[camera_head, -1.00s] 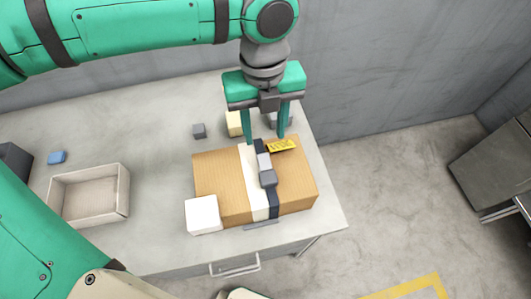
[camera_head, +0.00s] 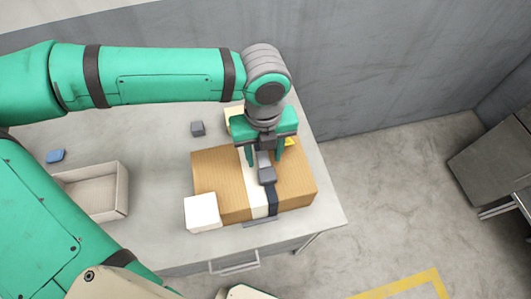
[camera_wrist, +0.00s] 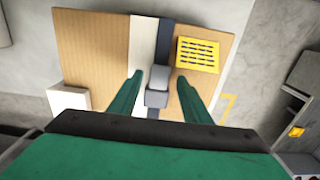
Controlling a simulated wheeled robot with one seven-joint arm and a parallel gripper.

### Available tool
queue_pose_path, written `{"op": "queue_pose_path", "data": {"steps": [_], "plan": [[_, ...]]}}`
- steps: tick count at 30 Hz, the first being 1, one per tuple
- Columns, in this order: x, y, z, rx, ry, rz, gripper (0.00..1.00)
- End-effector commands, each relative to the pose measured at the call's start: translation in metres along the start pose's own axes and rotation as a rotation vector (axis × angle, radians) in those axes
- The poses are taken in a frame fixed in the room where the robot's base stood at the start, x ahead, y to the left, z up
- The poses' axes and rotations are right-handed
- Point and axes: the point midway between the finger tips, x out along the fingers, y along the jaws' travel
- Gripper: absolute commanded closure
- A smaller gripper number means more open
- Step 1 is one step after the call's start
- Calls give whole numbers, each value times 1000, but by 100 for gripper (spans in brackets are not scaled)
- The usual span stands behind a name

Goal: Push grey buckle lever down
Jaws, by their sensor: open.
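A wooden box (camera_head: 222,170) lies on the table with a white band (camera_head: 259,205) and a dark strap (camera_head: 273,200) across it. A grey buckle lever (camera_head: 267,175) sits on the strap; the wrist view shows it as a grey block (camera_wrist: 157,97). My gripper (camera_head: 264,163) is open above the box at the lever's far end. In the wrist view my gripper (camera_wrist: 158,80) has one finger on each side of the buckle, with gaps between. Whether the fingertips touch the box I cannot tell.
A white block (camera_head: 202,212) stands at the box's near left corner. A yellow label (camera_wrist: 198,55) is on the box. An open tray (camera_head: 122,190), a small grey cube (camera_head: 197,128) and a blue block (camera_head: 55,156) are to the left. The table between is clear.

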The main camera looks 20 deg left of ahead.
Motion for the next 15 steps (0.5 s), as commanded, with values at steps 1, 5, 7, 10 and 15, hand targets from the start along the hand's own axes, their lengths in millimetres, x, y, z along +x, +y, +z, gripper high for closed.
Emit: {"op": "queue_pose_path", "data": {"steps": [1, 5, 7, 10, 15], "plan": [[1, 0, 0, 0, 0, 0, 56], [2, 0, 0, -1, 0, 0, 56], [2, 0, 0, -1, 0, 0, 56], [1, 2, 0, -4, 0, 0, 71], [1, 3, 1, -9, 0, -2, 98]]}}
